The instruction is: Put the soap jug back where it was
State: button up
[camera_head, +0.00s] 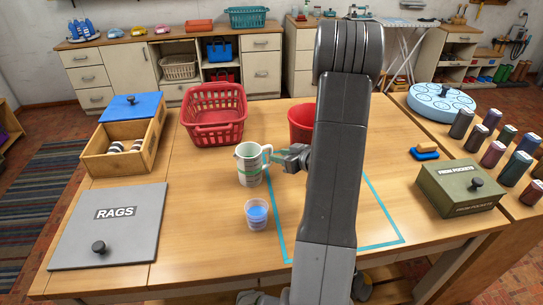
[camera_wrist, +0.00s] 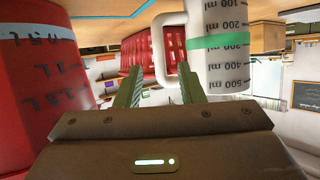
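A white measuring jug (camera_head: 249,168) with a green band and dark scale marks, likely the soap jug, stands upright on the table left of my gripper. Its handle faces my gripper. My gripper (camera_head: 277,156) is beside the handle, partly hidden by my arm in the head view. In the wrist view the jug (camera_wrist: 225,50) appears upside down at the upper right. The fingers of my gripper (camera_wrist: 159,75) are apart, with the handle showing beyond and between their tips. I cannot tell whether they touch it.
A red bucket (camera_head: 302,120) stands close behind my arm. A teal outline (camera_head: 285,225) marks the table. A cup of blue liquid (camera_head: 257,214) stands in front of the jug. A red basket (camera_head: 214,115), wooden box (camera_head: 125,140), RAGS lid (camera_head: 110,228) and green box (camera_head: 460,185) stand around.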

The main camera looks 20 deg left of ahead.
jog(key=shift+v, duration=2.35)
